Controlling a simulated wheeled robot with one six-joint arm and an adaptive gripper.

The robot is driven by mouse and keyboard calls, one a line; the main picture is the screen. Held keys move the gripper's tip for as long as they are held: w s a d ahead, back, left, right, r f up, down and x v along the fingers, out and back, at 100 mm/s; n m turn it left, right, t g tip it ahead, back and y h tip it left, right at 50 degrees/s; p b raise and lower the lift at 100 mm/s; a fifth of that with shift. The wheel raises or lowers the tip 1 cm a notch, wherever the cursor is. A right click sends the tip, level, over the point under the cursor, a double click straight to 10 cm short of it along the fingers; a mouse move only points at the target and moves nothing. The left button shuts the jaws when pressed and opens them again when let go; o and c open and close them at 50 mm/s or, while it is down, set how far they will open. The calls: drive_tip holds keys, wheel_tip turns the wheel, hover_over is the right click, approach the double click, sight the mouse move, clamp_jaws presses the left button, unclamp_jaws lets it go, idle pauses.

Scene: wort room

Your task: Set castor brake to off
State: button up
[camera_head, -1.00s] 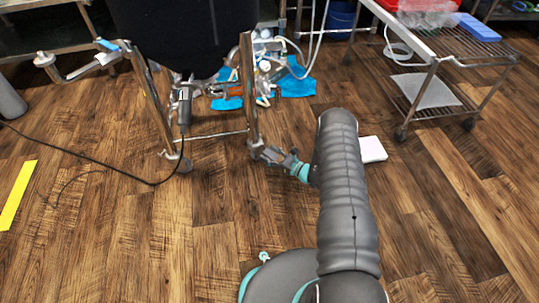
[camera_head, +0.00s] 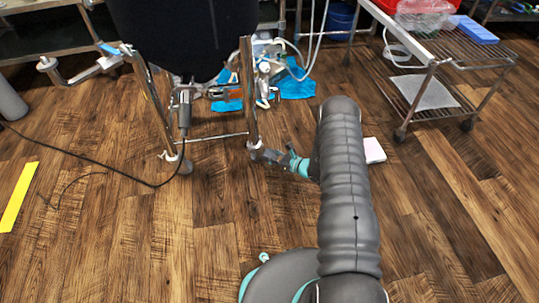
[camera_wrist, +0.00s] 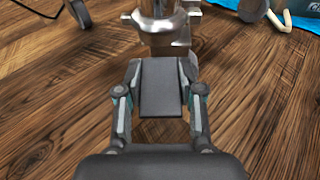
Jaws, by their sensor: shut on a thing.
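The castor (camera_head: 256,150) is at the foot of the right metal leg of the dark vessel's stand (camera_head: 248,95). In the wrist view its silver metal housing (camera_wrist: 160,22) is at top centre. My gripper (camera_head: 268,155) reaches it from the right, low over the floor. It also shows in the wrist view (camera_wrist: 161,56), with its fingers against the near side of the metal. It is shut on the castor brake. The brake piece is mostly hidden between the fingers, so its position cannot be told.
A second castor (camera_head: 182,163) stands at the left leg, with a black cable (camera_head: 100,155) near it. A wire cart (camera_head: 425,92) stands at upper right. A white block (camera_head: 374,150) lies right of my arm. Blue cloth (camera_head: 297,86) lies behind the stand.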

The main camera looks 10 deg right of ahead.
drive_tip(key=g+h, duration=0.1)
drive_tip(key=r+g+h+p, duration=0.1)
drive_tip(key=g+h, duration=0.1)
drive_tip(key=shift+r+g+h, duration=0.25)
drive_tip(key=shift+g+h, duration=0.15)
idle(0.5)
drive_tip(key=o, duration=1.2)
drive_tip(key=shift+a, duration=0.1)
drive_tip(key=shift+c, duration=0.2)
drive_tip(key=shift+s+d+r, duration=0.15)
drive_tip(key=shift+d+r, duration=0.1)
drive_tip(key=shift+d, duration=0.1)
drive_tip(key=v, duration=1.1)
drive_tip(key=shift+r, duration=0.2)
drive_tip(key=shift+a, duration=0.1)
